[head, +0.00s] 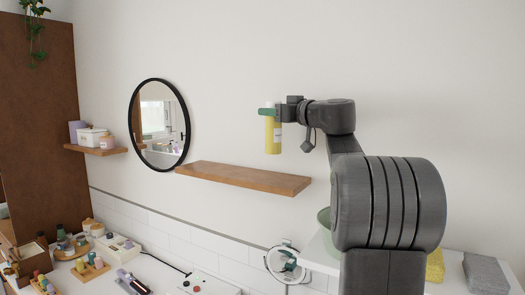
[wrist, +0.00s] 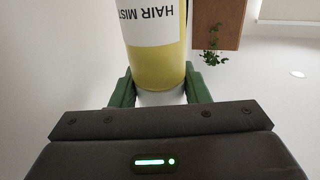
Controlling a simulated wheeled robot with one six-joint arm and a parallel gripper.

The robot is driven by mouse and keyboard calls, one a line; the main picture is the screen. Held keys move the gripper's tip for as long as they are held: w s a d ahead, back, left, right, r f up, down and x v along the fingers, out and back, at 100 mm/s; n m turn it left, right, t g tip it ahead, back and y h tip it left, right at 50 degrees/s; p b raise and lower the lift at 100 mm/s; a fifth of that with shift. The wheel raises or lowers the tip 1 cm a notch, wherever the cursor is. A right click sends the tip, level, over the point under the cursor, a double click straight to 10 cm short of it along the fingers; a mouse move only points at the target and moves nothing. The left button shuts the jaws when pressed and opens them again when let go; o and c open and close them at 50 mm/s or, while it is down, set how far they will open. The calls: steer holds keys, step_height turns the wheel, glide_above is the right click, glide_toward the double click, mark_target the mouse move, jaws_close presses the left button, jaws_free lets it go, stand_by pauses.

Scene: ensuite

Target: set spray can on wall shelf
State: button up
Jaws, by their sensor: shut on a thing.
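The yellow spray can (head: 273,138) is held upright in my gripper (head: 268,112), in front of the wall and above the right part of a wooden wall shelf (head: 240,178). The can's lower end appears apart from the shelf top; the exact gap in depth is unclear. In the wrist view the can (wrist: 158,62) shows a white label reading "HAIR MIST", upside down. The green fingers of my gripper (wrist: 160,92) are shut on its pale end. The long shelf is bare.
A smaller wooden shelf (head: 97,150) at left bears a white box, a purple item and a jar. A round black-framed mirror (head: 133,125) hangs between the shelves. Below is a counter with many small items and a small round mirror (head: 284,262).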

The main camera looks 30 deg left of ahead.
mark_target(279, 138)
step_height(279, 138, down, 2)
steer(key=shift+s+f, duration=0.15)
steer(key=shift+f, duration=2.5)
steer(key=o, duration=1.1)
steer(key=shift+f, duration=0.15)
steer(key=b+v, duration=0.2)
steer(key=v, duration=1)
